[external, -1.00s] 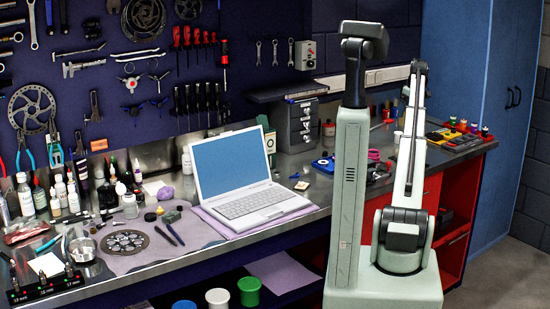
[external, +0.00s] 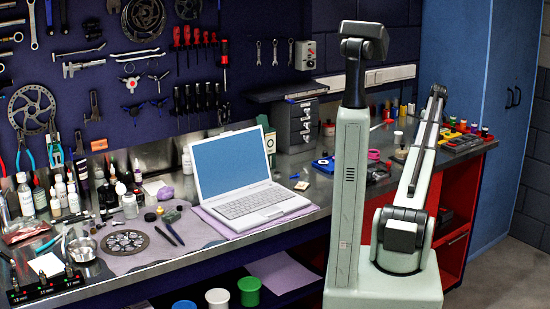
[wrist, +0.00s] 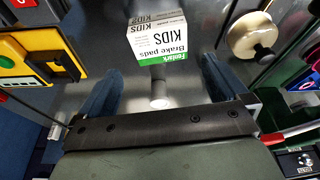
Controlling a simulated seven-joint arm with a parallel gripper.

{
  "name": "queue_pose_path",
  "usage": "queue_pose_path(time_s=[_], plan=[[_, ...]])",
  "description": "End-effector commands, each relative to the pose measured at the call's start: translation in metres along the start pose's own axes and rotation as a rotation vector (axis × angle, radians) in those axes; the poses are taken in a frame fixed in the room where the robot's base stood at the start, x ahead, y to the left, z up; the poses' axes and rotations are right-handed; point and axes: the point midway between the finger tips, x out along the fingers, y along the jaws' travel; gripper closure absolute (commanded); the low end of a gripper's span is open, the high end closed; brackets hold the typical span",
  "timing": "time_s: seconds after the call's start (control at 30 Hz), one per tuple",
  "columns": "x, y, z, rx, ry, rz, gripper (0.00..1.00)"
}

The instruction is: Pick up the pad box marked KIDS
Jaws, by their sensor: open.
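No contact shows. In the external view my arm reaches over the right part of the bench; my gripper and the box cannot be made out there.
A yellow-and-black item (wrist: 40,50) lies left, and a round beige disc with a dark knob (wrist: 252,36) lies right. In the external view an open laptop (external: 235,170) sits mid-bench, left of my arm.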

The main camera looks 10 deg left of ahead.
Motion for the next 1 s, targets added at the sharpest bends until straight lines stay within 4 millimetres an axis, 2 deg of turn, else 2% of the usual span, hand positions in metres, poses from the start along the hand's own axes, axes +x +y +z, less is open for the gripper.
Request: queue_pose_path(time_s=[0.1,0.37,0.7,0.93,1.0], plan=[[0.013,0.000,0.000,0.000,-0.001,-0.001,0.00],[0.027,-0.001,0.002,0.000,-0.001,-0.001,0.00],[0.066,-0.001,0.004,0.000,-0.001,-0.001,0.00],[0.068,-0.001,0.004,0.000,0.000,0.000,0.00],[0.067,-0.001,0.004,0.000,0.000,0.000,0.06]])
